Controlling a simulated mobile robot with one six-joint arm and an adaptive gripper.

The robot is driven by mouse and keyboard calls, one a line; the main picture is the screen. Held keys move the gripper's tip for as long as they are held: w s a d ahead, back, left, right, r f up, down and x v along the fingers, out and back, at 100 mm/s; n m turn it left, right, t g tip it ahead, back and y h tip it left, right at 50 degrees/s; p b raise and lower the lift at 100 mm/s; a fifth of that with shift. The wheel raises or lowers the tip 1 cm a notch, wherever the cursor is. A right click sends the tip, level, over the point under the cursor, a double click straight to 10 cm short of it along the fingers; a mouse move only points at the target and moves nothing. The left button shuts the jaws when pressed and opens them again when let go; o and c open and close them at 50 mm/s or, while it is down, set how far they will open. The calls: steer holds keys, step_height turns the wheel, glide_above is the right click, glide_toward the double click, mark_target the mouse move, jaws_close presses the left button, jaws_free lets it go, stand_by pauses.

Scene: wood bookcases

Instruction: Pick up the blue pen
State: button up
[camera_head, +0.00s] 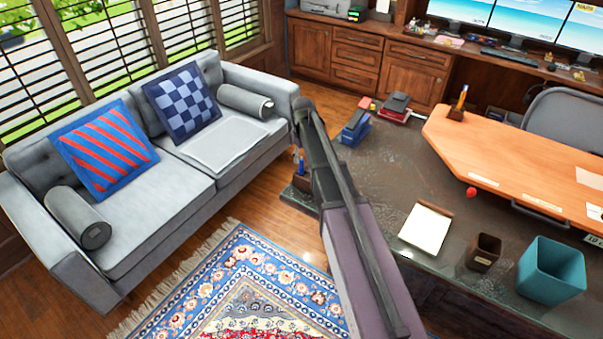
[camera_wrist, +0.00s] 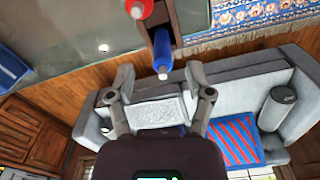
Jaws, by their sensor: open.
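The blue pen (camera_wrist: 162,52) shows in the wrist view above centre, its white-tipped end toward my gripper. It stands out of a brown holder (camera_wrist: 158,15). My gripper (camera_wrist: 162,82) is open and empty, its fingers spread to either side below the pen's end, apart from it. In the head view a small blue pen (camera_head: 301,166) sticks up from a dark holder (camera_head: 300,195) at the desk's left edge, beside my arm. My gripper's fingertips cannot be made out in the head view.
On the dark glass desk (camera_head: 400,180) are a blue desk item (camera_head: 355,130), a notepad (camera_head: 427,227), a brown cup (camera_head: 484,252) and a teal bin (camera_head: 553,272). A grey sofa (camera_head: 150,200) stands left.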

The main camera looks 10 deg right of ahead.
mark_target(302, 166)
stand_by(0.3)
steer(key=shift+a+f+b, duration=0.2)
steer(key=shift+f+b, duration=2.4)
steer(key=shift+b, duration=0.05)
steer(key=shift+c, duration=0.2)
jaws_close()
